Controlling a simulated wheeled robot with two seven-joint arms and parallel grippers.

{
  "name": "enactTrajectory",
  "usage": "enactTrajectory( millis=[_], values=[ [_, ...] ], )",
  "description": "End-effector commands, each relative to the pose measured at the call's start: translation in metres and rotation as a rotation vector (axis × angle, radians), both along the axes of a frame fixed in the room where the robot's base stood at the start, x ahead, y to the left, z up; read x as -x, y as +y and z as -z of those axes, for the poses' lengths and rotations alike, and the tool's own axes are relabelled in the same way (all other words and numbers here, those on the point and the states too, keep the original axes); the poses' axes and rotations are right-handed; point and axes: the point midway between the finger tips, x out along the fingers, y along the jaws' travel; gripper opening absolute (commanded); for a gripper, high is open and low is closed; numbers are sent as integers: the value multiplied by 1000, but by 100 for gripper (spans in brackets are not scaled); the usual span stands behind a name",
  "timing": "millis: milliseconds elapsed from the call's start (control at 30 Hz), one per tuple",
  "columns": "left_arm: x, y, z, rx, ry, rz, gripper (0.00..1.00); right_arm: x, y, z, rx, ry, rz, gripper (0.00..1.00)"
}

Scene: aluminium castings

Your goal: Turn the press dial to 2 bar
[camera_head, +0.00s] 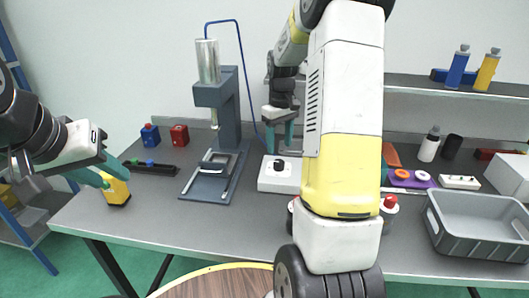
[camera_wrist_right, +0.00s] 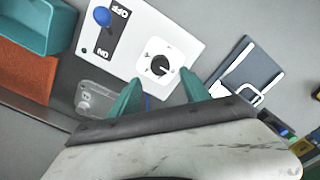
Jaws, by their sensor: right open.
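The press dial is a round black knob (camera_wrist_right: 158,65) on a square white plate with small marks too small to read. It sits on a white control box (camera_head: 270,184), where the dial (camera_head: 279,164) shows as a small dark knob. My right gripper (camera_wrist_right: 160,92) is open, its two teal fingertips apart beside the dial's near edge, with nothing between them. In the head view it (camera_head: 279,138) points down above the box. The blue press (camera_head: 229,110) stands left of the box. My left gripper (camera_head: 116,180) is at the far left by a yellow block; whether it grips it is unclear.
The same box carries an ON/OFF switch with a blue knob (camera_wrist_right: 103,17). The yellow block (camera_head: 116,193) is near the table's left edge. A grey crate (camera_head: 470,250) stands at the right. My right arm hides part of the table's middle.

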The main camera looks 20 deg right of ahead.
Motion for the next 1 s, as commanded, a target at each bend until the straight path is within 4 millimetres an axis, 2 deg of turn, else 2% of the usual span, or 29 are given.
enactTrajectory(
  millis=[200, 400, 533, 800, 1000],
  values=[
    [0, 0, 0, 0, 0, 0, 36, 1, 0, 35, 0, 2, 0, 55],
    [0, 0, 0, 0, 0, 0, 36, 1, 0, 61, -1, 0, 0, 55],
    [0, 0, 0, 0, 0, 0, 36, 0, 0, 69, -1, -2, 1, 55],
    [0, 0, 0, 0, 0, 0, 36, 0, 0, 70, 0, -3, 1, 55],
    [0, 0, 0, 0, 0, 0, 36, 0, 0, 70, 0, -3, 1, 16]
  ],
)
